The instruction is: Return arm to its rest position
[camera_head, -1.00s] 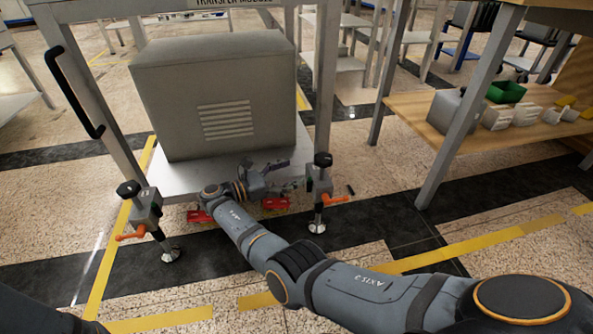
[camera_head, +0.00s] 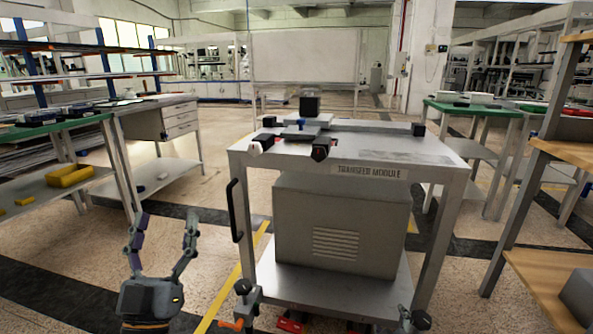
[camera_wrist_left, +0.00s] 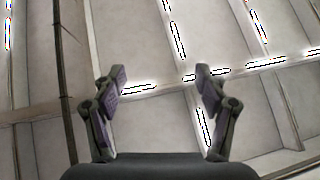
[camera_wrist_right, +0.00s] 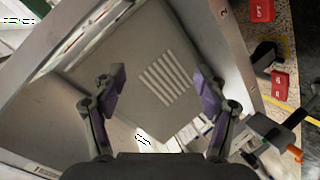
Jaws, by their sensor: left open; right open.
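My left gripper (camera_head: 165,228) points up in the lower left of the head view, left of the transfer module. It is open and empty, and its wrist view shows its spread fingers (camera_wrist_left: 162,82) against the ceiling and its lights. My right gripper (camera_wrist_right: 165,90) is out of the head view. Its wrist view shows spread fingers with nothing between them, in front of the grey vented box (camera_wrist_right: 150,75) of the transfer module. The right arm is hidden from the head view.
The transfer module (camera_head: 370,172) stands ahead, with small fixtures on top and the vented box (camera_head: 335,235) below. Green-topped benches (camera_head: 60,124) stand left; wooden shelves (camera_head: 545,280) stand right.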

